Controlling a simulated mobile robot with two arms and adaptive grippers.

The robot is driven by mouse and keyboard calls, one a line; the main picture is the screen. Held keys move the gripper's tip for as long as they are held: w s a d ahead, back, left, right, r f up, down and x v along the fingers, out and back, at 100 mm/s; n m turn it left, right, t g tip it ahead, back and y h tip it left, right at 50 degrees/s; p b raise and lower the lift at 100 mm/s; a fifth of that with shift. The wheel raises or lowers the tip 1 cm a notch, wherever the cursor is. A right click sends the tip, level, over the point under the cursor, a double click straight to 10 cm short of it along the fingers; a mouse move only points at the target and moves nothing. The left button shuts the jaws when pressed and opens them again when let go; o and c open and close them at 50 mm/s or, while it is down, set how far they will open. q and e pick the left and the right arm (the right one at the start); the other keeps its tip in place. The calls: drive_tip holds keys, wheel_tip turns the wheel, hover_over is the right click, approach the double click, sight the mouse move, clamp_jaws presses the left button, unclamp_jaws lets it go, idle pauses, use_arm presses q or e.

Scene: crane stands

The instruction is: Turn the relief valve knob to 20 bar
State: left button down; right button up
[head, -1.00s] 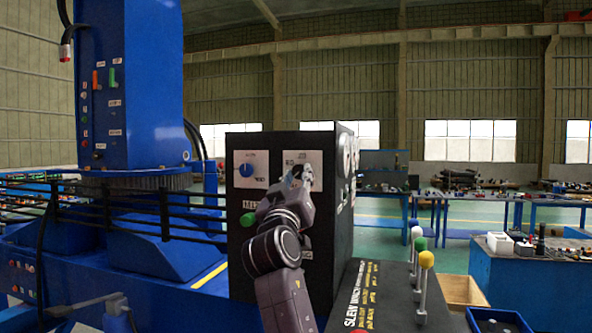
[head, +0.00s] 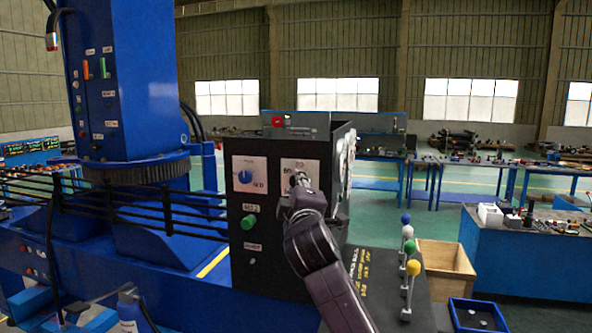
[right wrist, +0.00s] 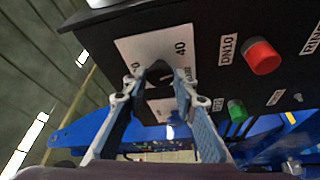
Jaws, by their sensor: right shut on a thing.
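A black knob (right wrist: 158,72) sits on a white scale plate (right wrist: 140,48) marked 40 at one end in the right wrist view. In the head view this plate (head: 293,166) is on the upper right of the dark control box's front, with 20 at its top. My right gripper (head: 298,180) is at this plate and hides the knob there. In the right wrist view my right gripper (right wrist: 161,85) has a finger on each side of the knob and is shut on it. The knob's pointer reading cannot be made out. My left gripper is out of view.
Left of that plate is another plate with a blue knob (head: 244,177). A green button (head: 249,223) is below it. A red button (head: 278,121) shows at the box's top. Levers with coloured balls (head: 409,247) stand at the right, beside a wooden crate (head: 447,264).

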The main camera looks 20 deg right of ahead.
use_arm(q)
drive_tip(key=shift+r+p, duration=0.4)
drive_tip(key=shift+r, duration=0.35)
use_arm(e)
drive_tip(key=shift+w+r+n+g+h, duration=0.1)
drive_tip(key=shift+r+n+g+h, duration=0.2)
drive_tip(key=shift+n+g, duration=1.2)
drive_tip(key=shift+s+r+n+g+h, duration=0.15)
drive_tip(key=shift+r+n+g, duration=0.2)
drive_tip(key=shift+n, duration=2.3)
drive_tip(key=shift+w+r+n+g+h, duration=0.25)
drive_tip(key=shift+n+g, duration=0.6)
drive_tip(key=shift+n, duration=1.2)
drive_tip(key=shift+r, duration=0.2)
drive_tip(key=o, duration=0.8)
drive_tip(key=shift+o, duration=1.2)
drive_tip(key=shift+f, duration=0.15)
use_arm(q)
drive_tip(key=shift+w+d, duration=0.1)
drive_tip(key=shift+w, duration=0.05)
use_arm(e)
drive_tip(key=shift+o, duration=0.6)
drive_tip(key=shift+w+d+f, duration=0.1)
drive_tip(key=shift+w+f, duration=0.05)
drive_tip(key=shift+f, duration=0.1)
